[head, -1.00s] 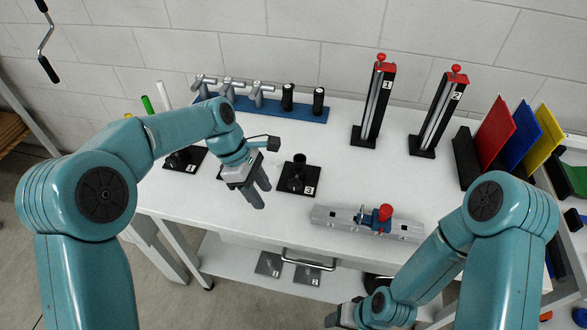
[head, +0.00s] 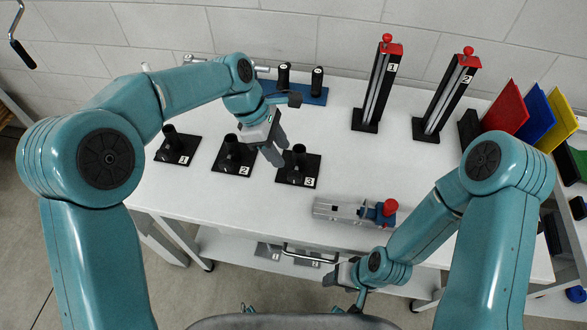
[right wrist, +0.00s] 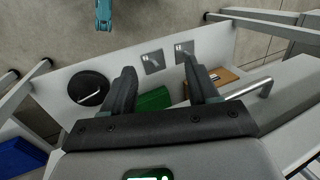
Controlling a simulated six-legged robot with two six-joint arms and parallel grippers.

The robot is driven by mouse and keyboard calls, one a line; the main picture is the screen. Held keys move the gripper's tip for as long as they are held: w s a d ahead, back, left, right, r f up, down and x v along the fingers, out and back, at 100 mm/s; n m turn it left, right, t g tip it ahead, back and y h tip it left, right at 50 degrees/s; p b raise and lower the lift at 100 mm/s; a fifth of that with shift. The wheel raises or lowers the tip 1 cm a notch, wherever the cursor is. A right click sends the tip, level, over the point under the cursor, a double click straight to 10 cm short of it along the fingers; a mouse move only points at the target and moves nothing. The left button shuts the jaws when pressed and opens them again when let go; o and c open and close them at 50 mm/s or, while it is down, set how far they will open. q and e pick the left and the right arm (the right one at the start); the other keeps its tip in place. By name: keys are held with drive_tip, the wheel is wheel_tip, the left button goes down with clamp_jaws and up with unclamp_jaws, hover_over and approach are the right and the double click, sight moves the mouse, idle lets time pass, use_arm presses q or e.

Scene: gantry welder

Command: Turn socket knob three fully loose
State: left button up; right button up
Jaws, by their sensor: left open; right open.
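Socket three (head: 299,172) is a black plate marked 3 with an upright black post and a knob low at its side, on the white table. My left gripper (head: 276,155) is open and empty, pointing down, between sockets two and three. It shows just left of socket three's post, apparently above the table; contact cannot be told. Socket two (head: 233,158) and socket one (head: 177,147) stand to the left. My right gripper (head: 343,276) is low at the table's front edge; in the right wrist view its open fingers (right wrist: 158,88) hold nothing.
A grey rail fixture with a red knob (head: 387,208) lies right of socket three. Two black towers with red tops (head: 377,85) stand behind. A blue rack (head: 310,93) is at the back. A lower shelf (right wrist: 215,50) holds plates and a green block (right wrist: 155,98).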

sight(294, 173)
use_arm(q)
drive_tip(key=p+x, duration=0.1)
drive_tip(key=x, duration=0.8)
drive_tip(key=shift+d+f, duration=0.2)
drive_tip(key=shift+f, duration=0.15)
drive_tip(key=shift+s, duration=0.1)
clamp_jaws()
